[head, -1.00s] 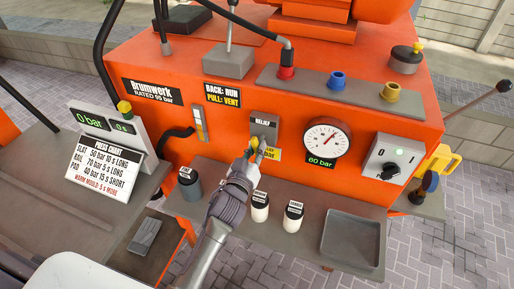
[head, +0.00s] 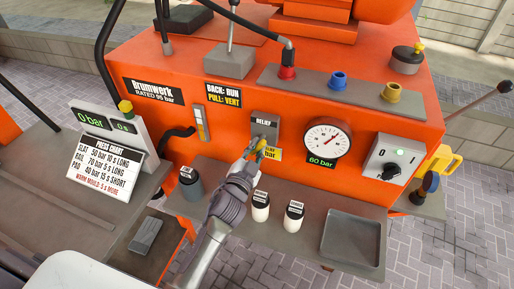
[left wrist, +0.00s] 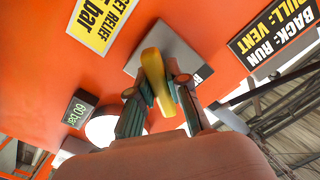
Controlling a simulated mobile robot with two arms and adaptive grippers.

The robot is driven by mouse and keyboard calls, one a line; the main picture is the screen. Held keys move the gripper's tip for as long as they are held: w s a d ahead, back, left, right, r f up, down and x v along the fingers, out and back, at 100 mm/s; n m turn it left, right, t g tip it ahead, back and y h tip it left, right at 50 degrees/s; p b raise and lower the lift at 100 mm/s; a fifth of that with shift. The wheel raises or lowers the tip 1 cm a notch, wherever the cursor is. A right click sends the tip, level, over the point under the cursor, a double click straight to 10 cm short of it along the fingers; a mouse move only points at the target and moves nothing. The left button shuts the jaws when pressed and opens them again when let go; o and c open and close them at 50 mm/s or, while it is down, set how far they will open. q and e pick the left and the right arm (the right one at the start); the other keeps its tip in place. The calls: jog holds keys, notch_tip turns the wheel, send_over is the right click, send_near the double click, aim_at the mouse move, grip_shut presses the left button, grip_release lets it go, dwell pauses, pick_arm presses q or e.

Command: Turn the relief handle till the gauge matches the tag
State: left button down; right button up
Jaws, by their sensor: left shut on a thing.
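The yellow relief handle (left wrist: 157,75) sticks out of the grey RELIEF plate (head: 264,126) on the orange machine front. My left gripper (head: 260,150) is shut on the handle; its fingers flank it in the left wrist view (left wrist: 160,95). The round white gauge (head: 325,139) is right of the plate, and its green display (head: 321,162) reads 60 bar. The yellow tag (left wrist: 103,22) below the plate says relief and bar; I cannot read its full number, and my gripper partly covers it in the head view. My right gripper is not in view.
A shelf below holds a grey cup (head: 190,184), two white-and-black bottles (head: 260,208) and an empty grey tray (head: 351,240). A switch box (head: 393,158) is right of the gauge. A press chart (head: 103,157) stands at the left.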

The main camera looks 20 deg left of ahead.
pick_arm(q)
jog(key=shift+m, duration=0.6)
jog(key=c, duration=1.1)
grip_release()
jog(key=s, duration=1.2)
jog(key=shift+a, duration=0.2)
